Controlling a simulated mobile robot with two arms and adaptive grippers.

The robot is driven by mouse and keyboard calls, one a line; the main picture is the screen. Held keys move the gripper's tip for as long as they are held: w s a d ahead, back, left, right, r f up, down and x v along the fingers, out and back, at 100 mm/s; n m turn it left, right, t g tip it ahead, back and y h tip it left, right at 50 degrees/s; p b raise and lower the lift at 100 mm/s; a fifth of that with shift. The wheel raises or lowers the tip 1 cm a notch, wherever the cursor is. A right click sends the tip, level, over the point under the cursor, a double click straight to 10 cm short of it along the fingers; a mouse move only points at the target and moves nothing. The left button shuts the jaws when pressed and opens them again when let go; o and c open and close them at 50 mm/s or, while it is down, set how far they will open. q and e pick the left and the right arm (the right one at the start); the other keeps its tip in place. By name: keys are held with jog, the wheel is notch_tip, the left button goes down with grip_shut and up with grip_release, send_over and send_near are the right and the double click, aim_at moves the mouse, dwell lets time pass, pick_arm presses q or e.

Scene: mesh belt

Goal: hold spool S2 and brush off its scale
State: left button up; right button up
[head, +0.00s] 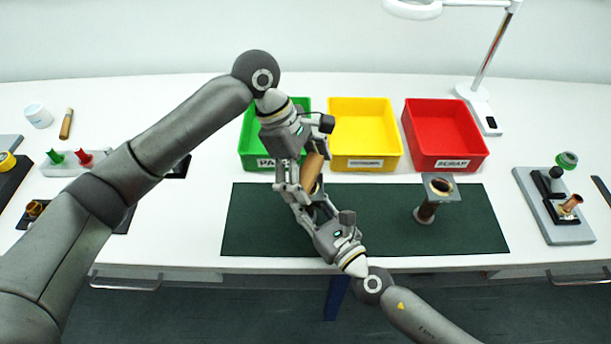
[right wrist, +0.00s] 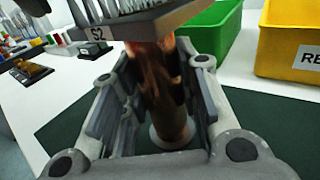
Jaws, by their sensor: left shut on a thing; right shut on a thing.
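Spool S2 has a copper barrel (right wrist: 162,88) and a dark flange with the label S2 (right wrist: 97,33). My right gripper (head: 318,208) is shut around the barrel and holds the spool over the green mat (head: 255,225). My left gripper (head: 297,180) is shut on a brush with a wooden handle (head: 314,166), just above the spool. In the right wrist view, the brush's grey bristles (right wrist: 145,6) stand at the top face of the upper flange. Whether they touch it is hard to tell. Scale on that face cannot be made out.
Another spool (head: 438,187) stands on the mat to the right. Green (head: 247,150), yellow (head: 365,128) and red (head: 443,130) bins stand behind the mat. A stand with a copper piece (head: 568,205) is at far right.

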pick_arm(q)
jog(key=shift+w+d, duration=0.2)
jog(key=shift+w, duration=0.35)
jog(key=shift+s+a, duration=0.35)
jog(key=shift+s, duration=0.5)
jog(key=shift+s+a, duration=0.35)
jog(key=shift+s, duration=0.45)
jog(key=shift+w+d+f, duration=0.1)
jog(key=shift+w+d, duration=0.25)
jog(key=shift+w, duration=0.5)
jog(key=shift+w+d, duration=0.35)
jog(key=shift+w, duration=0.45)
jog(key=shift+s+a, duration=0.35)
jog(key=shift+s, duration=0.5)
jog(key=shift+s+a, duration=0.3)
jog(key=shift+s, duration=0.5)
jog(key=shift+w+d, duration=0.35)
jog(key=shift+w, duration=0.5)
jog(key=shift+w+d, duration=0.35)
jog(key=shift+w, duration=0.5)
jog(key=shift+r, duration=3.65)
